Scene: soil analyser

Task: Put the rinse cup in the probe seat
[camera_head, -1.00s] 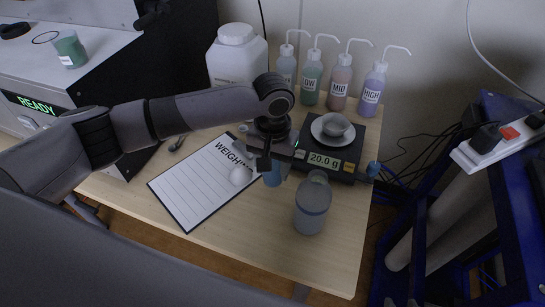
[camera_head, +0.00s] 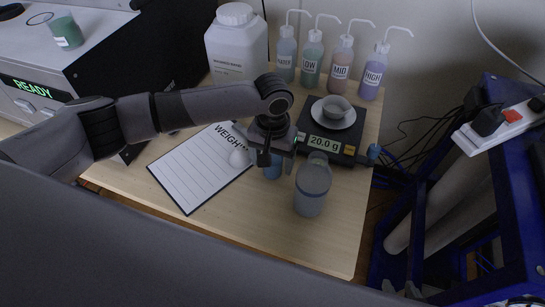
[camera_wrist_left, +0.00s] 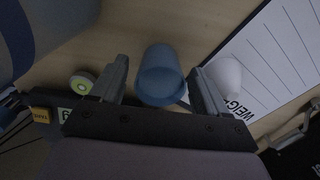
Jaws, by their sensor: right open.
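A small blue cup (camera_head: 272,170), apparently the rinse cup, stands on the wooden bench in front of the scale. In the left wrist view the blue cup (camera_wrist_left: 160,75) lies between the fingers of my left gripper (camera_wrist_left: 158,80), its mouth facing the camera. The fingers are spread, with a narrow gap at the cup's left side; firm contact does not show. In the head view my left gripper (camera_head: 272,158) partly hides the cup. Two small pale tips at the bottom edge look like my right gripper (camera_head: 400,291), apart and empty. I cannot clearly identify the probe seat; a thin dark ring (camera_head: 40,19) lies on the analyser.
A translucent beaker (camera_head: 312,190) stands close right of the cup. A white rounded object (camera_head: 239,158) and clipboard (camera_head: 190,175) lie left. Several wash bottles (camera_head: 342,62) stand behind. A green-filled cup (camera_head: 67,33) stands on the analyser (camera_head: 110,45).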

